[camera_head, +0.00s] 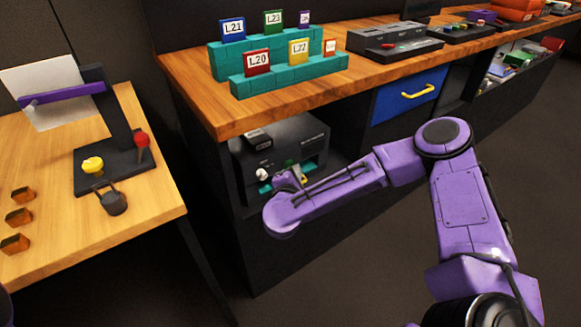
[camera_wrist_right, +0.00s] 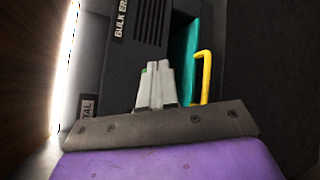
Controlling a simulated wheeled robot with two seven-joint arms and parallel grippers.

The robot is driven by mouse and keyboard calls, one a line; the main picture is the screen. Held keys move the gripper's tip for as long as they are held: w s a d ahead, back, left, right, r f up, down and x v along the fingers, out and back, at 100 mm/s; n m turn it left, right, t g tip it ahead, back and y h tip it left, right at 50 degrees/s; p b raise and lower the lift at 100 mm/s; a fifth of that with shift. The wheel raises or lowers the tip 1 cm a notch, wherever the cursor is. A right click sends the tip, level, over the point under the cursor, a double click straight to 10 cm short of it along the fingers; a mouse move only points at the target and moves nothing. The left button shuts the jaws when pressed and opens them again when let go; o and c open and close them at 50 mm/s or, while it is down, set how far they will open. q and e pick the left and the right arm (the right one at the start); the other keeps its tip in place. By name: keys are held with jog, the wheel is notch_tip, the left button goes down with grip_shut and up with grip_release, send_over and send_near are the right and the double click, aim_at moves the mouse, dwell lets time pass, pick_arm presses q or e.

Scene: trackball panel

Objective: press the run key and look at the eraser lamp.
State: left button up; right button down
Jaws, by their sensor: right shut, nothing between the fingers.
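A dark bulk eraser (camera_head: 290,137) stands in the open bay under the wooden counter; its lettering shows partly in the right wrist view (camera_wrist_right: 124,20). Its front has a white knob (camera_head: 263,173) and teal parts. My right gripper (camera_wrist_right: 157,68) is shut and empty, its fingertips close to the eraser's front. A small green spot, possibly the run key, shows beside the fingertips; I cannot tell whether they touch it. In the head view my right wrist covers part of the front. I cannot pick out the lamp for sure. My left gripper is out of view.
A yellow handle (camera_wrist_right: 203,75) is right of the fingers in the wrist view. The counter (camera_head: 200,90) overhangs the bay. A blue drawer (camera_head: 408,95) is to the right. A wooden side table (camera_head: 60,235) with a lever stand is at left.

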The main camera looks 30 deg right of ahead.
jog(key=shift+w+b, duration=0.5)
dwell(0.6)
dwell(0.3)
jog(key=shift+s, duration=0.9)
jog(key=s, duration=0.5)
jog(key=shift+d+p, duration=0.2)
jog(key=shift+p, duration=0.15)
